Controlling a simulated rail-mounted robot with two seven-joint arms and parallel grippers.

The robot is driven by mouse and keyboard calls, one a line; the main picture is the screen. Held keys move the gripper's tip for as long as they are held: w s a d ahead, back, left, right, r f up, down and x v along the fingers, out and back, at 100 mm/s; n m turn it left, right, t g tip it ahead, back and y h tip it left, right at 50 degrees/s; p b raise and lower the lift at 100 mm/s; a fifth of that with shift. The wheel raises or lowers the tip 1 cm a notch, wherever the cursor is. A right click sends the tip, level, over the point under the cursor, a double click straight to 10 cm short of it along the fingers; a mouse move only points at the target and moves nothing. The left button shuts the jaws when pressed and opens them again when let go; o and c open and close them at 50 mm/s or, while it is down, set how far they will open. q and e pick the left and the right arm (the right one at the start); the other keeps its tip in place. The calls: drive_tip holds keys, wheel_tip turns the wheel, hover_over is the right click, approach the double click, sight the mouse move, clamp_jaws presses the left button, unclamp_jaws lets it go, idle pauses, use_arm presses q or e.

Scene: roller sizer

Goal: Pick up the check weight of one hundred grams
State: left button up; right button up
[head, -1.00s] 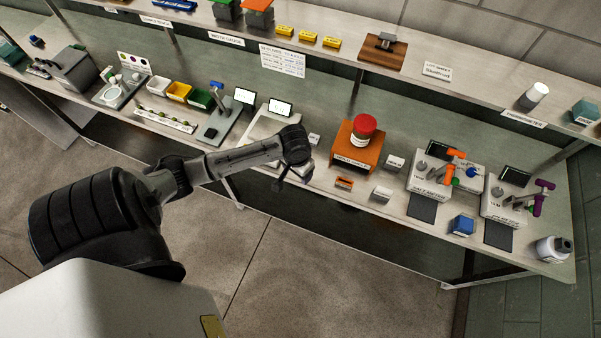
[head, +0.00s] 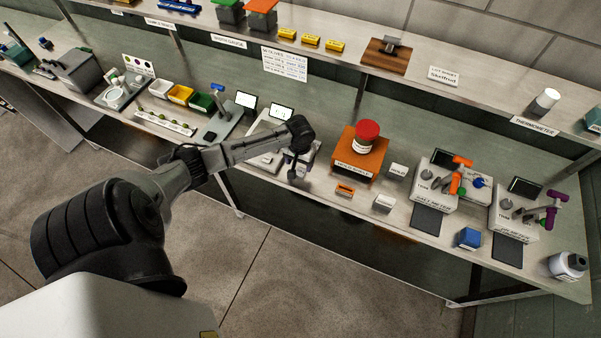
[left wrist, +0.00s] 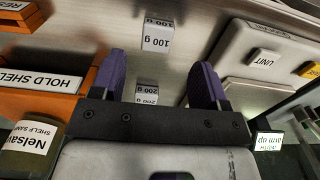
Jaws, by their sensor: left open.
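My left gripper (head: 293,174) is above the bench, between the scale and the orange hold shelf in the head view. In the left wrist view its two purple fingers (left wrist: 160,72) are spread and nothing sits between their tips. The 100 g check weight (left wrist: 158,36) is a pale block with black lettering, ahead of the fingertips and apart from them. A similar 200 g weight (left wrist: 146,88) shows between the fingers, lower in the picture, partly hidden by the gripper body. I cannot make out either weight's label in the head view. My right gripper is not in view.
The orange hold shelf (head: 377,160) with a red-lidded jar (head: 367,134) stands right of my gripper. A scale (left wrist: 250,60) lies on the other side. An orange block (head: 345,190) and a white block (head: 384,203) are near the bench's front edge.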

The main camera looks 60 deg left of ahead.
sight(300, 171)
use_arm(q)
drive_tip(key=shift+w+d+f, duration=0.1)
drive_tip(key=shift+f, duration=1.2)
drive_tip(key=shift+d+f, duration=0.1)
drive_tip(key=shift+f, duration=1.15)
drive_tip(key=c, duration=1.1)
